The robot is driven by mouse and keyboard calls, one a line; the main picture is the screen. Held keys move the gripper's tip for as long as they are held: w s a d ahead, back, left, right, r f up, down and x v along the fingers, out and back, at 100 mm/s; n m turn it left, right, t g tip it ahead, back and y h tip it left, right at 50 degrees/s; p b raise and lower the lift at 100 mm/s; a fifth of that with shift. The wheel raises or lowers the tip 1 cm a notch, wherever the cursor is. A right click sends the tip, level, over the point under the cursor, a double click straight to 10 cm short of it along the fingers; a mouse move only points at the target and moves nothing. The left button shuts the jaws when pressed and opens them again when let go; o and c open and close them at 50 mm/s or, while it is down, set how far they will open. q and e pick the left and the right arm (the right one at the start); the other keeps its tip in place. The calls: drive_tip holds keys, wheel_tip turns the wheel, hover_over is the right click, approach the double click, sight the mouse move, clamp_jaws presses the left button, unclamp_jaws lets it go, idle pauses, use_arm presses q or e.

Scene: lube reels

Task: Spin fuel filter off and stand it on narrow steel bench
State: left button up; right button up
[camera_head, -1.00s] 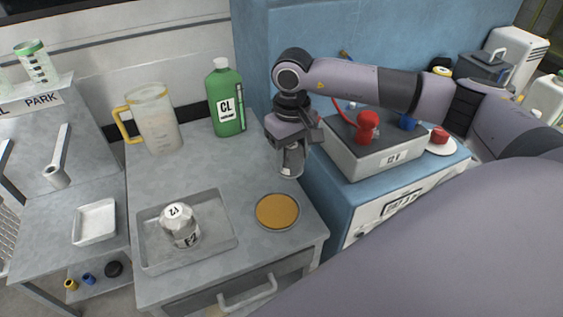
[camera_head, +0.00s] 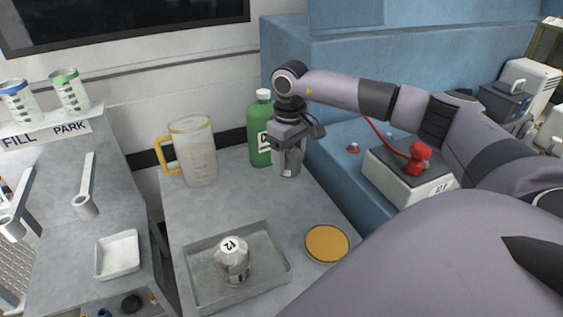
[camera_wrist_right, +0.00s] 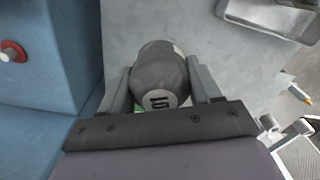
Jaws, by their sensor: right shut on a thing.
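My right gripper (camera_head: 291,148) is shut on a grey canister (camera_head: 290,164) with dark figures on its end. The canister also shows between both fingers in the right wrist view (camera_wrist_right: 158,72). It hangs at the back right of a grey steel bench (camera_head: 230,205), in front of a green bottle (camera_head: 259,125). I cannot tell whether its base touches the bench. Another silvery canister marked 12 (camera_head: 234,262) stands in a shallow metal tray (camera_head: 284,268) on the same bench. I cannot tell which canister is the fuel filter. My left gripper is out of view.
A clear jug with a yellow handle (camera_head: 195,152) stands at the bench's back left. A round tan-topped dish (camera_head: 327,243) lies at front right. A blue cabinet (camera_head: 335,160) borders the bench. A left stand (camera_head: 75,225) holds a white tray (camera_head: 118,255). The bench's middle is clear.

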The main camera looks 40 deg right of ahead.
drive_tip(key=shift+w+f, duration=0.1)
drive_tip(key=shift+w, duration=0.05)
drive_tip(key=shift+f+b, duration=0.7)
drive_tip(key=shift+f, duration=0.05)
drive_tip(key=shift+f+b, duration=2.8)
drive_tip(key=shift+f, duration=1.25)
drive_tip(key=shift+f+b, duration=0.4)
drive_tip(key=shift+f, duration=0.1)
drive_tip(key=o, duration=1.2)
drive_tip(key=shift+o, duration=0.2)
drive_tip(key=shift+r, duration=3.6)
